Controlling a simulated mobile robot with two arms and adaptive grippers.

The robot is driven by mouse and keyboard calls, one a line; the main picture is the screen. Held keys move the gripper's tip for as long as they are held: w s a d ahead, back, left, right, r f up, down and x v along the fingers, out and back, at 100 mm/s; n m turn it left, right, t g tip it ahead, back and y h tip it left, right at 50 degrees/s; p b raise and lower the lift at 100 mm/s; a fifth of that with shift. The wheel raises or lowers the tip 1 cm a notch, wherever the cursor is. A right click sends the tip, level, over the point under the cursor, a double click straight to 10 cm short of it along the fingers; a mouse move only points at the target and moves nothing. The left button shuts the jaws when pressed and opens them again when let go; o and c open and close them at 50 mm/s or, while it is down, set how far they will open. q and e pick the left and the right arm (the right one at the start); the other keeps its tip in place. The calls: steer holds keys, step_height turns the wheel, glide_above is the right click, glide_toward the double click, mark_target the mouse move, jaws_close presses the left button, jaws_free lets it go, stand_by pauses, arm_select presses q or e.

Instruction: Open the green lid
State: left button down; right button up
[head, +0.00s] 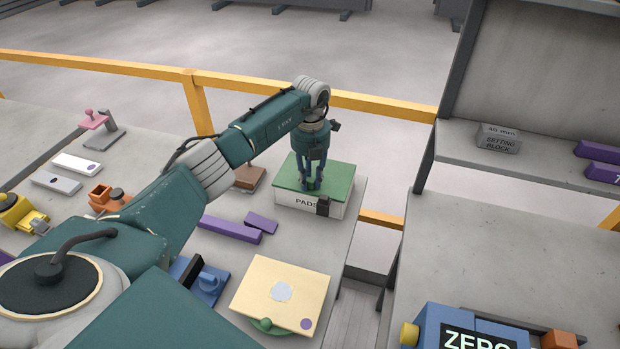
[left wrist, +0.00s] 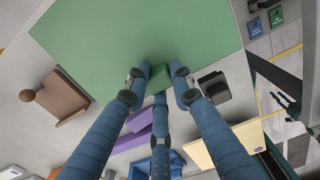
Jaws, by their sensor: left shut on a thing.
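The green lid (head: 335,178) lies flat on a white box (head: 290,199) lettered "PADS", near the far right corner of the left bench. A black block (head: 323,206) sits on the box's front side. My left gripper (head: 311,187) reaches down from above onto the lid. In the left wrist view the lid (left wrist: 120,40) fills the upper part, and the left gripper's (left wrist: 158,78) three blue fingers close around a small green raised handle (left wrist: 154,82). The fingers partly hide the handle. My right gripper is not in view.
Purple bars (head: 232,229) and a brown block (head: 249,177) lie left of the box. A cream plate (head: 282,292) and a blue fixture (head: 207,284) are nearer. A yellow rail (head: 380,106) runs behind. A gap separates the right bench (head: 500,250).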

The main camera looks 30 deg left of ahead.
arm_select(q)
steer(key=shift+a+r, duration=0.15)
steer(key=shift+w+a+r+b, duration=0.1)
steer(key=shift+w+r+b, duration=0.25)
steer(key=shift+r, duration=0.3)
steer(key=r, duration=0.1)
steer(key=w+r+b, duration=0.1)
steer(key=r, duration=0.1)
steer(key=shift+w+a+r, duration=0.15)
steer(key=shift+w+r, duration=0.05)
steer(key=shift+r, duration=0.1)
steer(key=shift+w+a+r+b, duration=0.15)
steer(key=shift+w+r+b, duration=0.3)
steer(key=shift+r, duration=0.25)
steer(key=shift+w+a+r+b, duration=0.15)
steer(key=shift+w+r+b, duration=0.25)
steer(key=shift+r, duration=0.3)
